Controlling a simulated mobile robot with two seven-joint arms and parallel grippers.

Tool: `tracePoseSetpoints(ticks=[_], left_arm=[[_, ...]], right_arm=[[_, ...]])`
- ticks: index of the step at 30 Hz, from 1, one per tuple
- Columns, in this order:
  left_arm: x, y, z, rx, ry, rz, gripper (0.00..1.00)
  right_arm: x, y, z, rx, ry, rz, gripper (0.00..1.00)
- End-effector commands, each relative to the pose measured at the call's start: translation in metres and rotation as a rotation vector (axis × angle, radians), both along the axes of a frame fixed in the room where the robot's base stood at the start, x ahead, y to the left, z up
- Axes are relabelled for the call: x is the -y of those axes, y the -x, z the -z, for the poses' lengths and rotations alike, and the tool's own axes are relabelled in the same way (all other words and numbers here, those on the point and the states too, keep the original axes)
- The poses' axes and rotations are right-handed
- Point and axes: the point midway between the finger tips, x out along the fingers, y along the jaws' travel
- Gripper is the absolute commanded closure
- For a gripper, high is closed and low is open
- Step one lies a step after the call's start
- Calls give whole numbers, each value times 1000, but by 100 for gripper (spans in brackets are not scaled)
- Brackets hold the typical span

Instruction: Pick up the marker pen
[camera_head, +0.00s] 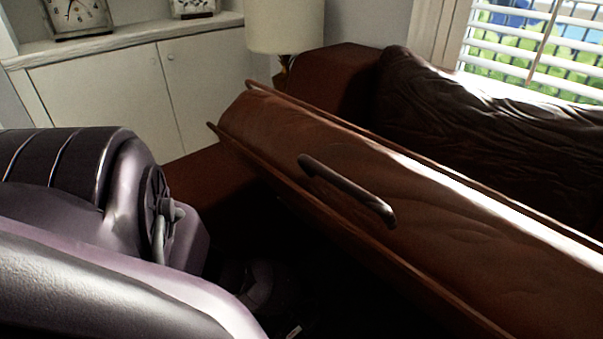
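A dark, slim rod with rounded ends (347,190) lies slantwise on the brown leather surface of the sofa arm (440,215), near the middle of the view. It looks like the marker pen, but no cap or label can be made out. Large purple-grey links of my own arm fill the left and lower left, apart from the rod in the picture. No gripper fingers can be made out. Dark shapes low in the middle are too shadowed to read.
The brown sofa's dark cushion (480,110) is behind the arm, below a window with blinds (540,50). A white cabinet (110,95) with a clock (77,14) stands at the back left, beside a lamp (285,25). The area below the sofa arm is dark.

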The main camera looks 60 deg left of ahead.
Motion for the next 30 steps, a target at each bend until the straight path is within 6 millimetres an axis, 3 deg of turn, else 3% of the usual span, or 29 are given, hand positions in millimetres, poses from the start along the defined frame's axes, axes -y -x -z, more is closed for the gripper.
tracePoseSetpoints(ticks=[10,20,30], left_arm=[[-1,-2,3,4,-1,0,51],[0,-2,3,3,-1,0,100],[0,-3,-4,5,-1,0,100]], right_arm=[[1,-1,-2,16,-5,4,58],[1,-1,-2,16,-5,4,58],[1,-2,-5,15,-1,3,58]])
